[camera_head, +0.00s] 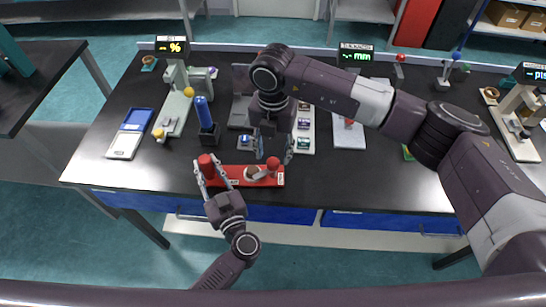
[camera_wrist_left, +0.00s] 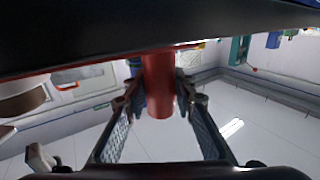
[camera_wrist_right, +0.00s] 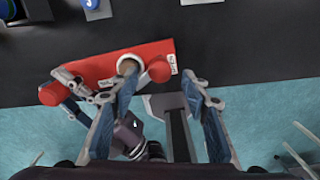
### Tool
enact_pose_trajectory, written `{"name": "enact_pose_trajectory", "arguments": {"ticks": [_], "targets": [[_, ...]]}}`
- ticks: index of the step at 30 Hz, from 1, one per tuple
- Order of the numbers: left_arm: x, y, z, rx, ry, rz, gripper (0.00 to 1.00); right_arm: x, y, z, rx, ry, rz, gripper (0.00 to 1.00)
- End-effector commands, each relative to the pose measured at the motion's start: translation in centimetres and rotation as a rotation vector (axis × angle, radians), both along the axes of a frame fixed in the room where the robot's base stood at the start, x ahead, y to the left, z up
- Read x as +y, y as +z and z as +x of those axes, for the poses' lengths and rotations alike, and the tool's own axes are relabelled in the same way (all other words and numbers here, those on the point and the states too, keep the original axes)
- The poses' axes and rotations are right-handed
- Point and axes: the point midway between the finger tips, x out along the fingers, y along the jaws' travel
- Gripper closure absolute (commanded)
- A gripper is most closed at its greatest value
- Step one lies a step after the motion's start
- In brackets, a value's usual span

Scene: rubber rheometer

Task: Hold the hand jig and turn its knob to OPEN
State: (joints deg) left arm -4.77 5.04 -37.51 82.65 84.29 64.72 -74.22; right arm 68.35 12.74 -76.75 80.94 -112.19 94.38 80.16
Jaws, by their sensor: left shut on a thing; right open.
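The hand jig (camera_head: 238,181) is a red block near the table's front edge. A red post (camera_head: 206,163) rises at its left end. At its right end are a red knob (camera_head: 273,163) and a pale round part with an arm; they also show in the right wrist view (camera_wrist_right: 160,71). My left gripper (camera_head: 210,172) is shut on the red post, which stands between its fingers in the left wrist view (camera_wrist_left: 158,85). My right gripper (camera_head: 274,154) is open and points down above the knob end. I cannot read the jig's small labels.
A blue cylinder in a black holder (camera_head: 207,125) stands behind the jig. A scale-like device (camera_head: 176,100) and a blue-and-white tray (camera_head: 130,134) are to the left. A white board (camera_head: 348,132) lies to the right. The table front left of the jig is clear.

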Motion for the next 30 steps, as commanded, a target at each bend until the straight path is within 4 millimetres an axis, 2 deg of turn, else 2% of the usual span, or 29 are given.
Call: {"name": "enact_pose_trajectory", "arguments": {"ticks": [1, 6, 17, 28, 30], "targets": [[0.0, 0.0, 0.0, 0.0, 0.0, 0.0, 1.0, 0.0, -0.9, -0.1, 0.003, 0.0, 0.0, 0.57], [0.0, 0.0, 0.0, 0.0, 0.0, 0.0, 1.0, 0.0, -2.5, 0.0, 0.001, 0.0, 0.0, 0.57], [0.0, 0.0, 0.0, 0.0, 0.0, 0.0, 1.0, 0.1, -3.1, 0.0, 0.0, 0.002, 0.001, 0.57], [0.0, 0.0, 0.0, 0.0, 0.0, 0.0, 1.0, 0.1, -3.0, 0.0, 0.0, 0.001, 0.001, 0.97], [0.0, 0.0, 0.0, 0.0, 0.0, 0.0, 1.0, 0.1, -3.0, 0.0, 0.0, 0.002, 0.001, 0.99]]}}
